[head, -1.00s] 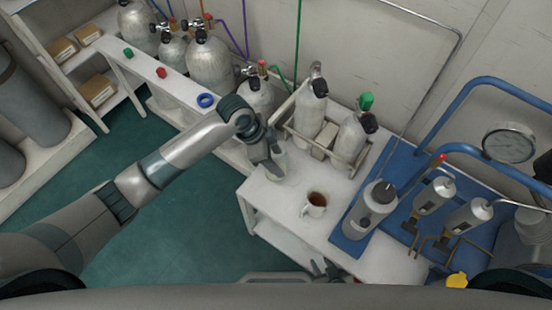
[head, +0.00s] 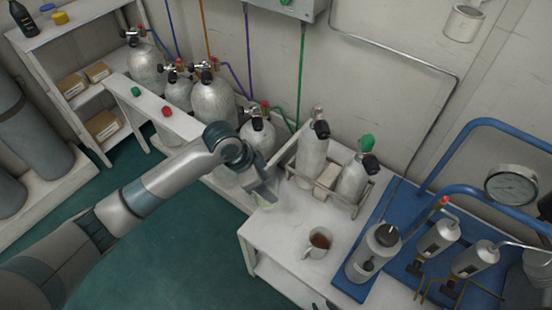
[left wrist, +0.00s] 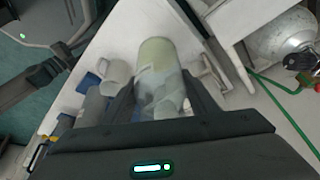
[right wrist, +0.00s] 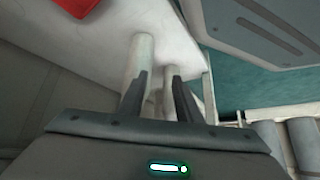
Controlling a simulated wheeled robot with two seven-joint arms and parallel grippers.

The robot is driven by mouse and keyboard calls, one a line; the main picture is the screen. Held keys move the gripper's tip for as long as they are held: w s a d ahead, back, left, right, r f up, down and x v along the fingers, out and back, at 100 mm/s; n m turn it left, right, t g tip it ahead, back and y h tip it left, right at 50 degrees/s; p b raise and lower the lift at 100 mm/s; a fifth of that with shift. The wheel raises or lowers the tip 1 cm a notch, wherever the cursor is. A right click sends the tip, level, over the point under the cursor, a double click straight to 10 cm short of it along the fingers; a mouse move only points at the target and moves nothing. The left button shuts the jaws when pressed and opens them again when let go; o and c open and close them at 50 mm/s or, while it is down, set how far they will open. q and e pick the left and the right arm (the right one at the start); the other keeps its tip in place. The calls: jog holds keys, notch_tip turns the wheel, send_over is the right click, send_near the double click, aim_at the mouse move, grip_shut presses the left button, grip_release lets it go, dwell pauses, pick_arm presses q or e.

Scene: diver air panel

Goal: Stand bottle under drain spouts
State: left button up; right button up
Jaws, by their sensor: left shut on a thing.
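My left gripper (head: 262,188) is shut on a pale translucent bottle (left wrist: 157,75), which stands out between its fingers in the left wrist view. In the head view the gripper is over the left corner of the white bench, and little of the bottle shows. Two grey filter cylinders (head: 440,238) with thin brass-coloured drain spouts (head: 428,288) are at the right, on the blue panel. The bottle is well left of them. My right gripper (right wrist: 158,85) shows a gap between its fingers, with pale posts seen in and behind it; I see no object gripped.
A mug of brown liquid (head: 318,242) stands on the white bench (head: 285,262) between the bottle and the blue panel (head: 345,285). A grey canister (head: 372,255) stands on the panel. Two bottles in a rack (head: 312,155) stand behind. A pressure gauge (head: 511,185) is at far right.

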pick_arm(q)
jog(key=a+r+n+t+y, duration=0.1)
jog(key=a+r+n+y, duration=0.1)
jog(key=a+r+n, duration=0.5)
jog(key=a+r+n+t+y, duration=0.2)
jog(key=a+r+n, duration=0.5)
jog(key=r, duration=0.8)
jog(key=w+a, duration=0.1)
jog(key=a, duration=0.2)
jog(key=shift+s+r, duration=0.1)
